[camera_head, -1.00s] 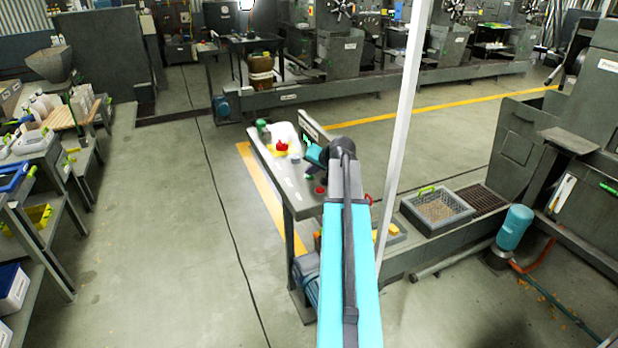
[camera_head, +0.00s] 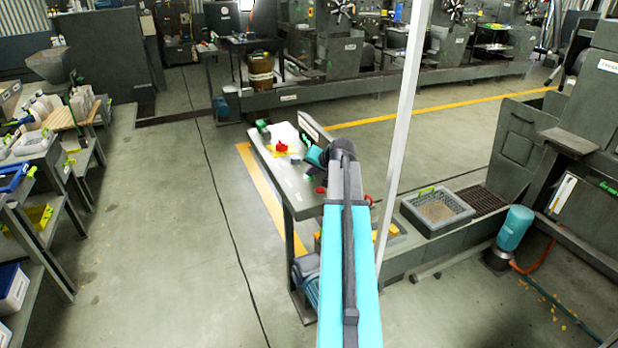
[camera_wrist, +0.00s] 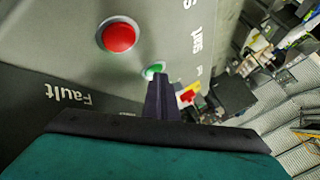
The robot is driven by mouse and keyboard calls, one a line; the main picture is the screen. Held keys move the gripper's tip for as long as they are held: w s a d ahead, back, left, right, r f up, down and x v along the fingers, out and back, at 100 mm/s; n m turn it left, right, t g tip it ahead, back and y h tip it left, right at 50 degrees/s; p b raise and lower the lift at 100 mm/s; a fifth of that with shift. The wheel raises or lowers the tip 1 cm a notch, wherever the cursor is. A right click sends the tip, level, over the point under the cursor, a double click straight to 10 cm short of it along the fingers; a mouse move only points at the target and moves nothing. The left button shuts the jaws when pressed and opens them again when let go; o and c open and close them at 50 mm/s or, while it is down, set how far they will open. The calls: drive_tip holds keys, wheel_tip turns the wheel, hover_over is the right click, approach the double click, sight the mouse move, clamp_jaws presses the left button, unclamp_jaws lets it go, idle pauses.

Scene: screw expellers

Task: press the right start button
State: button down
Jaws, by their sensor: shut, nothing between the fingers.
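In the wrist view a green button (camera_wrist: 155,69) in a pale ring sits on a grey panel (camera_wrist: 60,25). My gripper (camera_wrist: 160,80) is shut and empty, its dark fingertips overlapping the button's lower edge. I cannot tell whether they touch it. A larger red button (camera_wrist: 119,37) is up and left of the green one. White lettering runs beside the buttons, and "Fault" (camera_wrist: 68,94) reads upside down at the left.
A red and yellow part (camera_wrist: 187,94) shows right of the fingers. In the head view a white post (camera_head: 402,130) stands close to the right of my arm. A grey crate (camera_head: 437,208) lies further right.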

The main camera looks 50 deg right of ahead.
sight(311, 179)
drive_tip(key=shift+r, duration=0.1)
drive_tip(key=shift+r+p, duration=0.4)
drive_tip(key=shift+r, duration=0.35)
drive_tip(key=shift+r, duration=0.1)
drive_tip(key=shift+r+p, duration=1.25)
drive_tip(key=shift+r, duration=1.15)
drive_tip(key=shift+a, duration=0.1)
